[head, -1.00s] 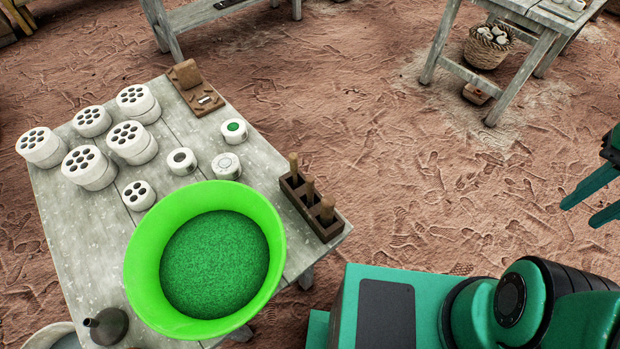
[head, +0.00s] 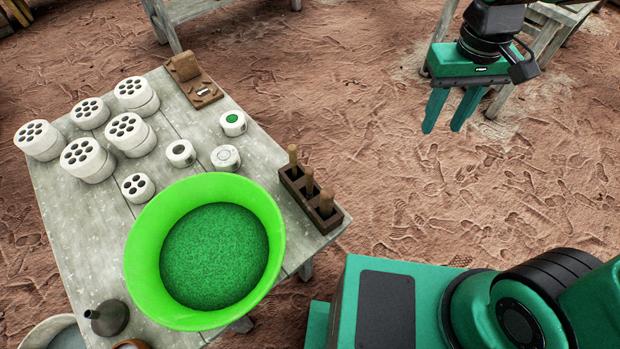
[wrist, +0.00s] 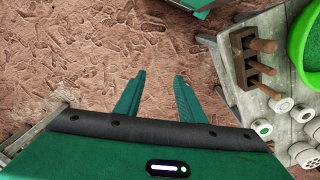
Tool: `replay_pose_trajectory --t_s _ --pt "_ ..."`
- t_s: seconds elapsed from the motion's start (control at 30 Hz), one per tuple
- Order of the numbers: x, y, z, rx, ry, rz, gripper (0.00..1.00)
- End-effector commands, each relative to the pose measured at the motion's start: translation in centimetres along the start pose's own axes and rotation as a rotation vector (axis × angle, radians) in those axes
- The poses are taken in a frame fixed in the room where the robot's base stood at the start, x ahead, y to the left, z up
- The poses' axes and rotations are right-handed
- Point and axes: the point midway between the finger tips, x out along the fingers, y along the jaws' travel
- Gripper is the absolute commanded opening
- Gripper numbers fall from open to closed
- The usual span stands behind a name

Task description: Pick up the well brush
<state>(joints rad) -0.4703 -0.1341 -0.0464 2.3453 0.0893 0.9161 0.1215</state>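A dark wooden rack (head: 317,217) stands at the right edge of the grey table, with three upright wooden handles (head: 309,181) in it. Their lower ends are hidden in the rack, so I cannot tell which one is the well brush. The rack also shows in the wrist view (wrist: 238,58) at the upper right, its handles pointing right. My gripper (head: 444,128) is in the air right of the table, well apart from the rack. Its two green fingers (wrist: 159,76) are spread with nothing between them.
On the table (head: 75,230) a large green bowl (head: 142,262) of green grains stands close to the rack. Several white perforated cylinders (head: 128,132), small round pots (head: 226,158) and a wooden board (head: 205,95) stand farther back. Bare ground lies between gripper and table.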

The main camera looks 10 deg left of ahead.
Motion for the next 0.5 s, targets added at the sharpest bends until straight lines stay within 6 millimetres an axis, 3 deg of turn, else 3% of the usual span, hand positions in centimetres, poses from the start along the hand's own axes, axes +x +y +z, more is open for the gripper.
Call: replay_pose_trajectory --t_s 0.03,0.17,0.3,0.4,0.5 --pt "0.4 -3.1 -0.7 -0.074 0.000 -0.001 0.36" --pt "1.4 -10.4 -1.4 -0.238 0.003 -0.010 0.36" --pt "2.4 -17.6 -0.6 -0.388 0.005 -0.023 0.36" --pt "3.0 -21.5 0.4 -0.467 0.004 -0.032 0.36" --pt "3.4 -24.1 1.3 -0.519 0.003 -0.039 0.36"
